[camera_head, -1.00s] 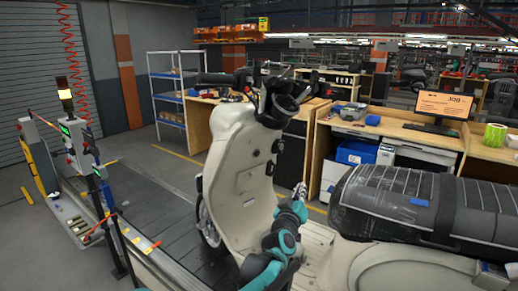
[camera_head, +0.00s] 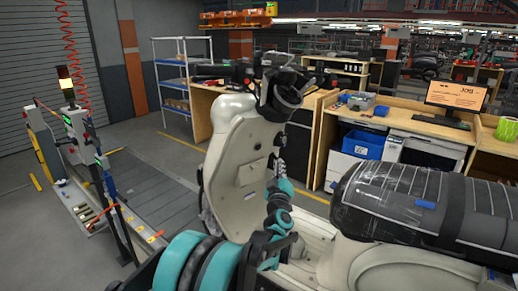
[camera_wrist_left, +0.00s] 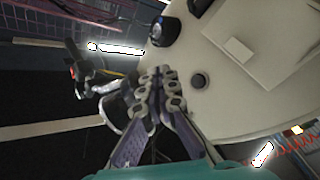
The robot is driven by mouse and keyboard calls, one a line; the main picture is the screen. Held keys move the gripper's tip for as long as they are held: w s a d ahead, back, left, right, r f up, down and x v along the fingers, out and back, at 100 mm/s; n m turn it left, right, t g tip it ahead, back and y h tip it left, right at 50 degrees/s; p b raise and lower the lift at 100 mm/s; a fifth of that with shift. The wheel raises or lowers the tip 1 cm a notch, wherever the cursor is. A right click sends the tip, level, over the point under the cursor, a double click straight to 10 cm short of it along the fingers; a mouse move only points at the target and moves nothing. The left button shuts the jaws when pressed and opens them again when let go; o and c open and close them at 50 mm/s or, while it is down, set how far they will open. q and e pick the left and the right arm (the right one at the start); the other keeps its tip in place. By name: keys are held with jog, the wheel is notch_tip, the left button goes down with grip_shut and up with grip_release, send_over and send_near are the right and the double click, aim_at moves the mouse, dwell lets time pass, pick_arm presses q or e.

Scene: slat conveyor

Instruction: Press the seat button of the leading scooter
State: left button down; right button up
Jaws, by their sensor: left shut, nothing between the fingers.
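The scooter has a cream front shield (camera_head: 232,165), dark handlebars (camera_head: 285,88) and a black seat (camera_head: 400,210) under clear wrap. My left gripper (camera_head: 279,148) stands in front of the shield's inner face, shut and empty. In the left wrist view its fingertips (camera_wrist_left: 160,78) are together, pointing at the cream panel (camera_wrist_left: 270,95). A small dark round button (camera_wrist_left: 199,81) sits on that panel just right of the fingertips. A larger dark round lock (camera_wrist_left: 164,30) is above them. Whether the fingertips touch the panel cannot be told. My right gripper is not in view.
The slat conveyor (camera_head: 150,190) runs along the left, with a post and signal lamp (camera_head: 66,82) beside it. Wooden workbenches (camera_head: 400,122) with a monitor (camera_head: 455,95) and a blue bin (camera_head: 362,145) stand behind the scooter. Blue shelving (camera_head: 172,85) is at the back.

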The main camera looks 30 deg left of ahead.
pick_arm(q)
jog(key=w+a+r+p, duration=0.1)
jog(key=w+a, duration=0.1)
jog(key=a, duration=0.5)
jog(key=shift+a+r, duration=0.35)
jog(key=shift+a, duration=0.15)
dwell(1.1)
jog(key=shift+w+a+r, duration=0.1)
jog(key=shift+a, duration=0.15)
jog(key=shift+w+a+r, duration=0.1)
jog(key=shift+a, duration=0.35)
dwell(0.7)
jog(key=shift+d, duration=0.1)
jog(key=shift+s+d+f, duration=0.2)
jog(key=shift+s+d, duration=0.05)
jog(key=shift+d, duration=0.5)
jog(key=d, duration=0.3)
jog(key=s+d+f, duration=0.1)
jog(key=shift+s+d+b, duration=0.1)
jog(key=shift+d+b, duration=0.3)
